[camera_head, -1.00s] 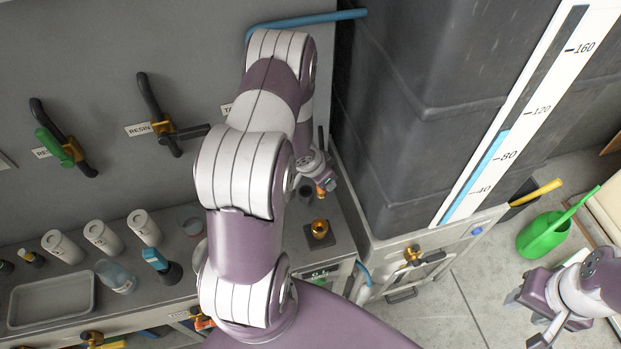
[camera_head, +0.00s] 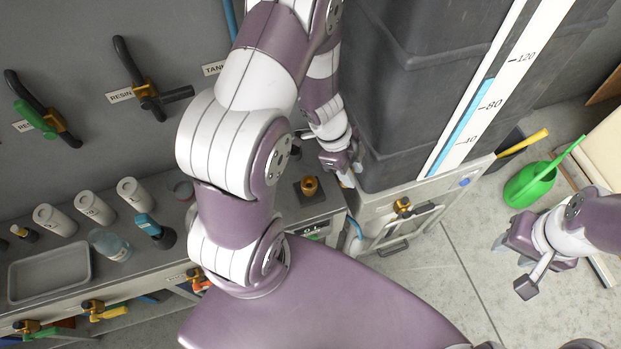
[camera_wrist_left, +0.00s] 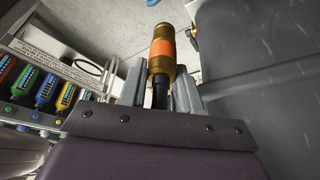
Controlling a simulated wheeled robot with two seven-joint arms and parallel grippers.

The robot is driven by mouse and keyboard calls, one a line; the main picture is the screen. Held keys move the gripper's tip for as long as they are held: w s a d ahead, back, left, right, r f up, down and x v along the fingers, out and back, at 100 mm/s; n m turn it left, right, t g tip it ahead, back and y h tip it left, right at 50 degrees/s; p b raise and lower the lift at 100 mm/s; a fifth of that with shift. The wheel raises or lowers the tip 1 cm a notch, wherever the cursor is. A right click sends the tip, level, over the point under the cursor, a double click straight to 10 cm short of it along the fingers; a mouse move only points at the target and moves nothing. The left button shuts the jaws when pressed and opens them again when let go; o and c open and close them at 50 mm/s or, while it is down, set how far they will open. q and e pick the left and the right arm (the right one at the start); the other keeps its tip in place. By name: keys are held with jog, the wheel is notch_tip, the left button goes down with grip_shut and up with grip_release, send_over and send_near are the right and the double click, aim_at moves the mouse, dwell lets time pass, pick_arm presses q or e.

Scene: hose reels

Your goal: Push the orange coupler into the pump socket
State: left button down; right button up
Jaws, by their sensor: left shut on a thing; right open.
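In the left wrist view, the orange coupler (camera_wrist_left: 162,48), an orange band between brass ends, stands out beyond my left gripper (camera_wrist_left: 159,90). The grey fingers are shut on its dark lower part. In the head view my left gripper (camera_head: 345,168) is in front of the dark tank, to the right of and slightly above a brass socket (camera_head: 310,186) on a dark square plate. It is apart from that socket; the coupler cannot be made out there. I cannot tell whether this is the pump socket. My right gripper (camera_head: 513,264) is open and empty over the floor at right.
The dark tank (camera_head: 390,110) stands close beside my left gripper. A brass valve (camera_head: 403,207) is on its pale base. A grey tray (camera_head: 48,270), white canisters (camera_head: 95,208) and bottles (camera_head: 109,243) stand on the bench at left. A green watering can (camera_head: 528,187) stands at right.

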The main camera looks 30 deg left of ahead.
pick_arm(q)
jog(key=a+f, duration=0.9)
jog(key=shift+s+a+f, duration=0.3)
jog(key=shift+s+f, duration=0.05)
jog(key=shift+f, duration=0.15)
jog(key=shift+f, duration=0.1)
jog(key=c, duration=0.8)
grip_release()
